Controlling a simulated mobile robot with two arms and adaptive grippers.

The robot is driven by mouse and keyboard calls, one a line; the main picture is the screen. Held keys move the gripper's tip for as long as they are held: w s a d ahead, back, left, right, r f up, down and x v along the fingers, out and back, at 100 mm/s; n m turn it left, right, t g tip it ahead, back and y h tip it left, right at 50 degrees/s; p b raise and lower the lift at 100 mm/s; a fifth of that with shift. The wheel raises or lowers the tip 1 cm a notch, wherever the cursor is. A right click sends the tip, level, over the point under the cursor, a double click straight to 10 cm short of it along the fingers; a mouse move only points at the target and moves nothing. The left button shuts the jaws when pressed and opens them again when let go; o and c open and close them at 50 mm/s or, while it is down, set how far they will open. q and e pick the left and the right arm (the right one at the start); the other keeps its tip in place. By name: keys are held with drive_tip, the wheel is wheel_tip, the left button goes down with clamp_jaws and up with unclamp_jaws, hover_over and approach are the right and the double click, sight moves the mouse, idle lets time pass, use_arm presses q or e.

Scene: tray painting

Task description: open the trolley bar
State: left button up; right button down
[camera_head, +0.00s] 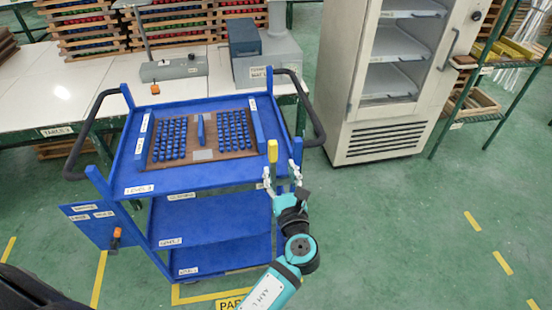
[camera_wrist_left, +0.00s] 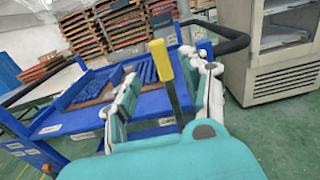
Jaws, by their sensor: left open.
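The blue trolley (camera_head: 205,182) stands left of centre with its top tray and lower shelves facing me. An upright bar with a yellow handle (camera_head: 272,152) rises at its near right corner; the same yellow handle shows in the left wrist view (camera_wrist_left: 161,62), on a dark stem. My left gripper (camera_head: 283,172) is at that corner, fingers pointing up and spread. In the left wrist view the bar shows between the two open fingers (camera_wrist_left: 163,98); I cannot tell whether either touches it. My right gripper is not in view.
A panel (camera_head: 88,222) with an orange handle (camera_head: 115,238) sticks out on the trolley's left. A brown tray (camera_head: 175,160) of blue pieces lies on top. A white cabinet (camera_head: 375,140) stands behind right. The green floor at right is clear.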

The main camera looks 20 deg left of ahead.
use_arm(q)
drive_tip(key=shift+v, duration=1.15)
